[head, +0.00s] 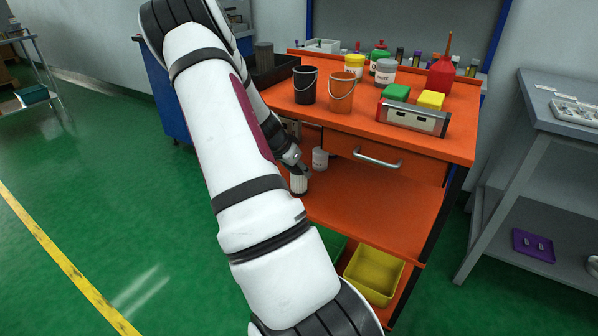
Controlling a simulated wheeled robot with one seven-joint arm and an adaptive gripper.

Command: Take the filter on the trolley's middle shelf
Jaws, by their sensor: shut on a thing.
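The filter (299,184) is a small white ribbed cylinder with a dark top, at the left front of the orange trolley's middle shelf (375,208). My gripper (299,172) reaches in from the upper left and is shut on the filter's top. The filter looks upright; I cannot tell whether its base touches the shelf. My arm hides the left part of the trolley and shelf.
A grey-white jar (320,159) stands just behind the filter. A drawer (385,158) hangs above the shelf. Buckets (341,92) and other items crowd the top. A yellow bin (374,274) sits below. The shelf's right side is clear. A grey table (570,110) stands right.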

